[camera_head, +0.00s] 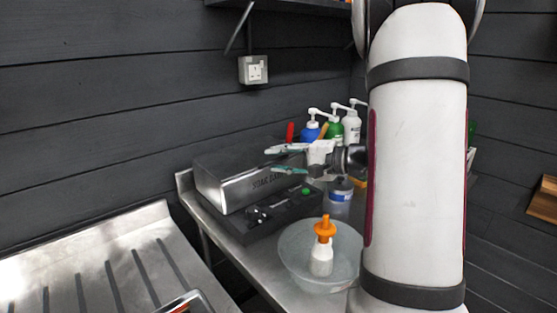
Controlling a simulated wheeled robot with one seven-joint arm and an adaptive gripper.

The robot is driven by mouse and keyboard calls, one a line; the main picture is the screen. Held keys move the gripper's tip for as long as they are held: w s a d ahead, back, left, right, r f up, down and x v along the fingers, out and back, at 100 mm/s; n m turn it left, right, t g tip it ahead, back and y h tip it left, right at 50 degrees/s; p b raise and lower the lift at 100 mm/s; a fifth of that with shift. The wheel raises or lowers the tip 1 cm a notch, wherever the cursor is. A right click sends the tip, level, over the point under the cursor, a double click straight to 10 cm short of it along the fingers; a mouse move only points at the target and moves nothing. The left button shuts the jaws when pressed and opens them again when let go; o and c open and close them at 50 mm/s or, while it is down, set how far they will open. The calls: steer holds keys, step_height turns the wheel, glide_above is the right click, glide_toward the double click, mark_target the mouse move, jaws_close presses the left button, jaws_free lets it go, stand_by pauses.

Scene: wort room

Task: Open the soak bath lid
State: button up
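The soak bath (226,192) is a box with a dark top and a silvery front lettered "SOAK", the rest of the word being hard to read. It stands on the metal counter against the back wall. Its top looks flat and closed; a handle cannot be made out. My gripper (273,160) comes in from the right, fingers pointing left. The fingers are spread with a gap between them and nothing in it. They overlap the bath's right end in this view; whether they touch it I cannot tell.
A dark tray (250,238) with small items lies in front of the bath. A clear bowl (293,270) holds an orange-topped bottle (322,258). Several pump bottles (334,129) stand behind my gripper. A grooved metal drainer (90,262) fills the lower left.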

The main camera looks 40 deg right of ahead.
steer(key=shift+w+a, duration=0.1)
steer(key=shift+w, duration=0.15)
jaws_close()
